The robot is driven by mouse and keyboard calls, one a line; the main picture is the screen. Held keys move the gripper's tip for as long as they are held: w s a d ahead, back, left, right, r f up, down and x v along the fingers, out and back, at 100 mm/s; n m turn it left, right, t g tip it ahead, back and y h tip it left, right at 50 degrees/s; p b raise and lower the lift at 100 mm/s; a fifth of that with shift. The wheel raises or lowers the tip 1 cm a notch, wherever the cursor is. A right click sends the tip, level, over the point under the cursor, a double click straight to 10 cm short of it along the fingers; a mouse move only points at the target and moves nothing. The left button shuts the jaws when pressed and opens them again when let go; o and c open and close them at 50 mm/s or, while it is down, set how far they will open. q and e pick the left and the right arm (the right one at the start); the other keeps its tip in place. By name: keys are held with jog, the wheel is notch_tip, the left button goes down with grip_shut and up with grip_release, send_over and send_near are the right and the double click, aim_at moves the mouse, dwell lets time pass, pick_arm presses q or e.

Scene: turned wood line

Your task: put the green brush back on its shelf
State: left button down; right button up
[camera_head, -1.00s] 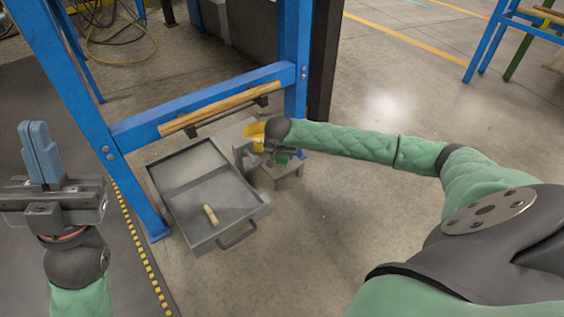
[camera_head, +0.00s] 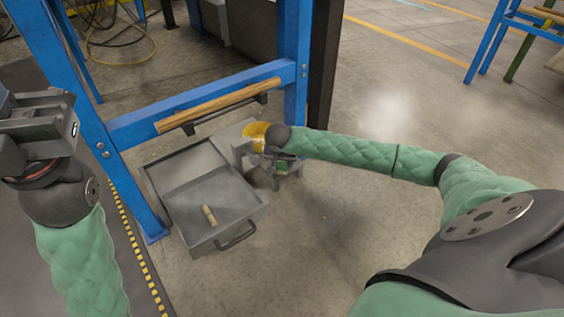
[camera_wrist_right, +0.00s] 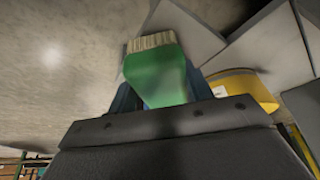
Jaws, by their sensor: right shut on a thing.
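The green brush (camera_wrist_right: 157,75) with pale bristles (camera_wrist_right: 152,41) is between the fingers of my right gripper (camera_wrist_right: 160,98), bristle end pointing away from the wrist. In the head view a small patch of the brush (camera_head: 282,166) shows below my right gripper (camera_head: 277,160), which is shut on it next to a low grey stand (camera_head: 234,131). Most of the brush is hidden there by the gripper. I cannot tell whether the brush touches the stand. My left gripper (camera_head: 8,102) is at the left edge, its fingers mostly cut off.
A yellow round container (camera_head: 255,133) is close by my right gripper. An open grey drawer (camera_head: 178,215) holds a small wooden piece (camera_head: 209,215). A blue frame (camera_head: 200,116) with a long wooden rod (camera_head: 218,104) stands behind.

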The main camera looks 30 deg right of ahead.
jog(key=o, duration=1.5)
jog(key=shift+f, duration=0.1)
jog(key=shift+c, duration=0.2)
jog(key=shift+o, duration=0.4)
jog(key=shift+r, duration=0.2)
jog(key=shift+r, duration=0.1)
